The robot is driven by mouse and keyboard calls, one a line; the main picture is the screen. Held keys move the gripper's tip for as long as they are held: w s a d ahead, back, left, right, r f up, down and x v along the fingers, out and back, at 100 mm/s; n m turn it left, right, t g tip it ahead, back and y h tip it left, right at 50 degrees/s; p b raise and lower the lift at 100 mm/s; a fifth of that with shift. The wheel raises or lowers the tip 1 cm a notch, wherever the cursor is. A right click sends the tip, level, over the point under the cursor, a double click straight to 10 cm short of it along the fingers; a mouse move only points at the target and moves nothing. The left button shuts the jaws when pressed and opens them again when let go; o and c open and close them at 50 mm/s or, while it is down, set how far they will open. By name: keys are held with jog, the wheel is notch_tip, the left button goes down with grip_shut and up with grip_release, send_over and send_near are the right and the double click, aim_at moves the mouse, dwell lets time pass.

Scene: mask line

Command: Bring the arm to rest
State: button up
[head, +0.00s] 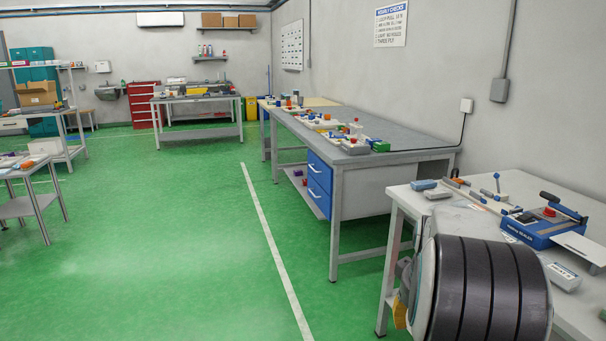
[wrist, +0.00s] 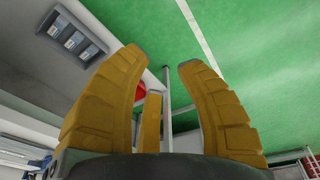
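My gripper (wrist: 160,68) shows in the wrist view with its yellow fingers spread apart and nothing between them. The fingertips are over a background of green floor and a table leg, with no object touching them. In the head view, a large black ribbed part of my arm fills the lower right, in front of the near white table (head: 402,199). A bit of yellow shows at its left edge, but the fingers cannot be made out there.
The near table holds a blue sealer (head: 541,229) and several small items. A long grey workbench (head: 400,145) with blue drawers stands beyond it along the right wall. Green floor (head: 170,240) to the left is open. A metal table (head: 28,207) stands at far left.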

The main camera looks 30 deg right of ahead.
jog(key=a+r+n+t+p, duration=0.1)
jog(key=a+r+n+p, duration=0.2)
jog(key=a+r+p, duration=0.75)
jog(key=s+a+r+n+y+p, duration=0.1)
jog(key=s+a+r, duration=0.3)
jog(key=a, duration=0.4)
jog(key=s+a+r+n+p, duration=0.1)
jog(key=s+a+r+p, duration=0.2)
jog(key=a, duration=0.6)
jog(key=shift+s+r+n+t+y, duration=0.35)
jog(key=shift+s+n+t+y, duration=0.05)
jog(key=shift+s, duration=0.4)
